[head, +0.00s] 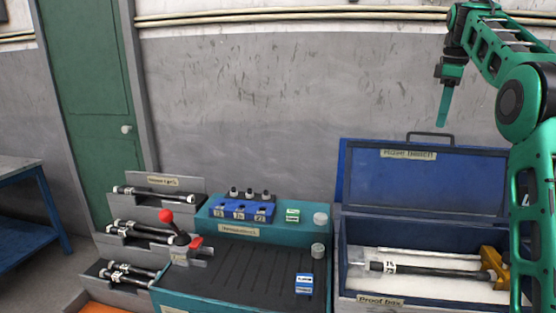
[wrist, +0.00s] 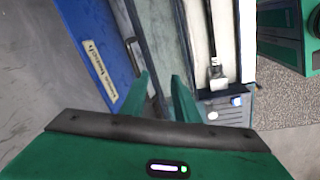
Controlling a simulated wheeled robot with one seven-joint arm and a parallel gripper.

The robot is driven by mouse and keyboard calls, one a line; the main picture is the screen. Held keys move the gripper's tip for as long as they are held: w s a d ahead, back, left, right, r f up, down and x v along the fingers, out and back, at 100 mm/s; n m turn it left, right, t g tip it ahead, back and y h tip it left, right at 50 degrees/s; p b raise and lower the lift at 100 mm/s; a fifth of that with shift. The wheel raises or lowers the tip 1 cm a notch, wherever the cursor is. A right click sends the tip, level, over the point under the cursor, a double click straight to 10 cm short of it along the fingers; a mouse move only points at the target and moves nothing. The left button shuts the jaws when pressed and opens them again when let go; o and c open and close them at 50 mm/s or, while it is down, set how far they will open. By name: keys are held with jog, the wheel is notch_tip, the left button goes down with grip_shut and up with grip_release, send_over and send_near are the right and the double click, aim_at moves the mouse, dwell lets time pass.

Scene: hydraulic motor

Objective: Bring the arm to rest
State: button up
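My green arm comes in from the right in the head view, with my gripper (head: 443,106) raised high in front of the grey wall, pointing down. In the head view its fingers overlap into one teal shape. In the wrist view my gripper (wrist: 161,95) has two green fingers with a gap between them. Nothing is held between them. The gripper hangs above the blue box and touches nothing that I can see.
An open blue box (head: 389,301) holds a dark hose (head: 428,271) and a yellow part (head: 494,268). Left of it stand a teal workbench (head: 262,238) and a grey rack (head: 170,184) with several hoses. A red-knobbed lever (head: 166,216) sticks up between them. Air around the gripper is clear.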

jog(key=s+a+f+m, duration=0.2)
jog(key=s+f+m, duration=0.3)
jog(key=s+f, duration=0.4)
jog(key=s+a+f+m+g, duration=0.1)
jog(key=s+a+f+m, duration=0.2)
jog(key=s, duration=1.9)
jog(key=s+a+f+m, duration=0.2)
jog(key=s+f+m, duration=0.7)
jog(key=s+f, duration=0.7)
jog(key=shift+s+a+f+g+y, duration=0.15)
jog(key=shift+s+f+g+y, duration=0.15)
jog(key=shift+s+y, duration=0.1)
jog(key=shift+w+f, duration=0.2)
jog(key=shift+w, duration=0.45)
